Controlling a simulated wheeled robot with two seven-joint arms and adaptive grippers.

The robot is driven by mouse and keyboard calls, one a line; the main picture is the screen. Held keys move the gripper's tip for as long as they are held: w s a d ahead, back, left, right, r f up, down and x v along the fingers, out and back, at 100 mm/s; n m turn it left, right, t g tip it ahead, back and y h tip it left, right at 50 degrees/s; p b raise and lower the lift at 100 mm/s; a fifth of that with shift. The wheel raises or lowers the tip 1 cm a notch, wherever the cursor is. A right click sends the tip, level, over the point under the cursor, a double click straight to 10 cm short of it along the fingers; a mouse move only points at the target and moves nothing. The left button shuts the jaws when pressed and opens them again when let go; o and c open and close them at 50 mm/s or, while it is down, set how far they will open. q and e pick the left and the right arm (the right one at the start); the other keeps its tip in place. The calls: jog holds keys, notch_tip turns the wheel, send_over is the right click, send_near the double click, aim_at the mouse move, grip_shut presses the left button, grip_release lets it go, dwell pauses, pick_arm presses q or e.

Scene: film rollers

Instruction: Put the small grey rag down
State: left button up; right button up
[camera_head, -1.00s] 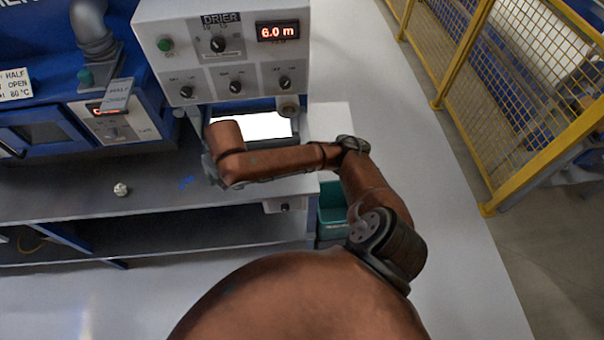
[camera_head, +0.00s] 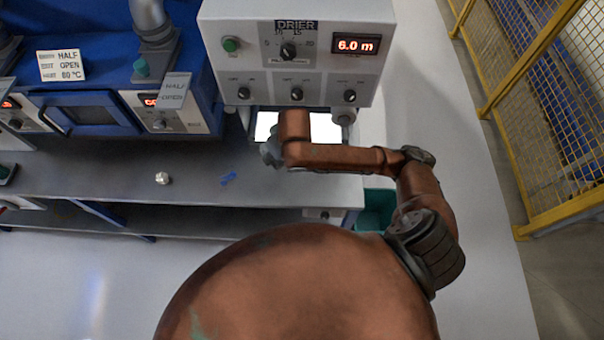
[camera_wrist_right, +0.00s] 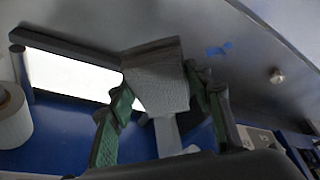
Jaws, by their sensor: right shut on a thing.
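The small grey rag (camera_wrist_right: 160,78) shows in the right wrist view as a ribbed grey cloth, held between the green-padded fingers of my right gripper (camera_wrist_right: 162,95). The gripper is shut on it, with the cloth standing out past the fingertips. In the head view my right gripper (camera_head: 268,151) is a small grey shape at the drier's opening, above the grey counter (camera_head: 110,172). The rag cannot be made out there, as the brown arm covers much of that spot. My left gripper is not in view.
The drier (camera_head: 296,60) with a bright white opening (camera_head: 325,127) stands over the counter's right end. A blue scrap (camera_head: 228,179) and a small pale knob-like piece (camera_head: 162,178) lie on the counter. A teal bin (camera_head: 377,208) stands below, right. The counter's left middle is mostly clear.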

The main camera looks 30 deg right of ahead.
jog(key=s+a+f+n+p, duration=0.2)
jog(key=s+p, duration=0.2)
jog(key=s, duration=0.2)
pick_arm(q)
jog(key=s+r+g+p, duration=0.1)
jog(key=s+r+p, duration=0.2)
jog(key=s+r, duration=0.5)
pick_arm(e)
jog(key=n+y+p, duration=0.1)
jog(key=n+y, duration=0.1)
jog(key=n, duration=0.1)
send_over(305, 184)
jog(key=s, duration=0.1)
jog(key=f, duration=1.2)
jog(key=shift+s+d+f, duration=0.1)
jog(key=shift+d+f, duration=0.1)
jog(key=shift+d+f+g, duration=0.25)
jog(key=shift+f+g, duration=0.05)
notch_tip(305, 184, down, 2)
jog(key=shift+f+p, duration=0.1)
jog(key=shift+p, duration=0.45)
jog(key=shift+f, duration=0.45)
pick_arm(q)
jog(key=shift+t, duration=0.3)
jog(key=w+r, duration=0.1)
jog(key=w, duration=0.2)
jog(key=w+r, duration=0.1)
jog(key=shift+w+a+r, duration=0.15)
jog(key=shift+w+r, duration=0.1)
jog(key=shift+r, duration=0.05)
